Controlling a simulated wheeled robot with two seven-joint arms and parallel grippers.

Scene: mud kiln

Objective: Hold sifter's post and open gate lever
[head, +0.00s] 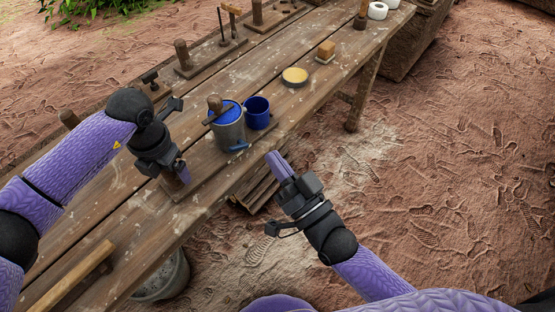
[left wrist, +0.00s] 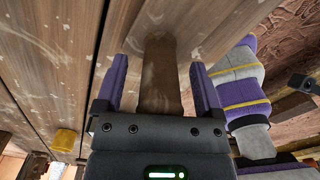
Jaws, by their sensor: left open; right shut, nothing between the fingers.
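The sifter stands on a wooden base near the table's front edge. It has a grey can (head: 230,131) with a blue inside, and a small blue gate lever (head: 238,147) low on its front. Its brown wooden post (left wrist: 160,75) rises from the base's near end. My left gripper (head: 182,172) is open, with one finger on each side of the post; in the left wrist view the post shows between the purple fingers (left wrist: 160,85), with gaps beside it. My right gripper (head: 273,157) is shut and empty, just off the front edge, to the right of the lever and apart from it.
A blue mug (head: 257,112) stands right behind the can. A round yellow-topped dish (head: 295,77) and a wooden block (head: 325,51) lie farther along the table. Wooden stands (head: 205,63) line the far edge. A grey bucket (head: 165,280) is below the near edge.

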